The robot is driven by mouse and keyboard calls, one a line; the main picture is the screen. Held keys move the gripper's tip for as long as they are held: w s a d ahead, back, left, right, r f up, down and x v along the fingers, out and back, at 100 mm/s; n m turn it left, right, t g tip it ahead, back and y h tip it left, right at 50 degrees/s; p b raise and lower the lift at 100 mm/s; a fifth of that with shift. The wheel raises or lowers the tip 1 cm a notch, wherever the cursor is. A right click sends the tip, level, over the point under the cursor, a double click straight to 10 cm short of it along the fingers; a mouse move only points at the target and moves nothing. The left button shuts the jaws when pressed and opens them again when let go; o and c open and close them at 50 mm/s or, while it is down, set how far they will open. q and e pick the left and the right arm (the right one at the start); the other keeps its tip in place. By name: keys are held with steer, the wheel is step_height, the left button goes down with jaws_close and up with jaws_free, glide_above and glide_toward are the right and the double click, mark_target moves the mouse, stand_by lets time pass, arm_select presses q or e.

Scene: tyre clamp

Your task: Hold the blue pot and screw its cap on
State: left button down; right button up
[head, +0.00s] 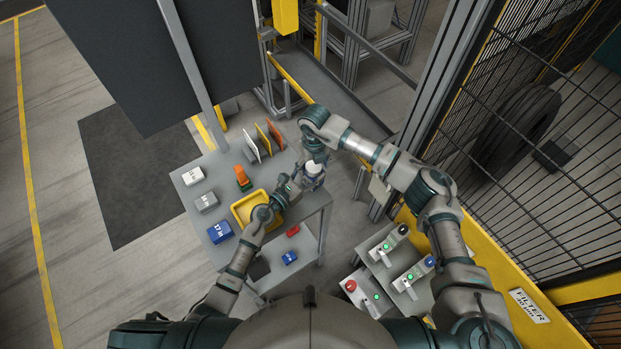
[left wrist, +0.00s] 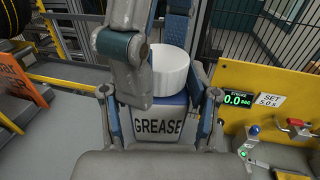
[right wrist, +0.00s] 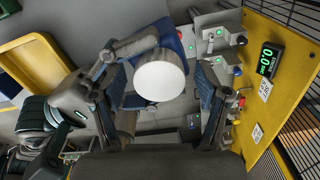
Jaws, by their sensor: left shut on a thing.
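The blue pot, labelled GREASE, shows in the left wrist view (left wrist: 158,122) and at the table's right edge in the head view (head: 313,183). My left gripper (left wrist: 160,112) is shut on it, one finger on each side, and the pot stands upright in its grip. The white cap (left wrist: 170,70) sits on top of the pot; how tightly it is seated cannot be told. My right gripper (right wrist: 163,92) is above the pot, pointing down. Its fingers are apart on either side of the cap (right wrist: 160,82), with a visible gap at the right finger.
The grey table (head: 313,203) holds a yellow tray (head: 241,212), several labelled blocks and upright coloured plates (head: 262,138). A control stand with buttons (head: 385,245) and a yellow fence panel (head: 500,270) stand to the right. A dark panel (head: 130,60) hangs at upper left.

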steer(key=shift+r, duration=2.3)
steer(key=shift+c, duration=0.4)
steer(key=r+n, duration=0.2)
steer(key=n, duration=0.1)
steer(key=shift+n, duration=0.3)
steer(key=n, duration=0.1)
steer(key=r+n, duration=0.1)
steer(key=n, duration=0.1)
steer(key=shift+r, duration=0.25)
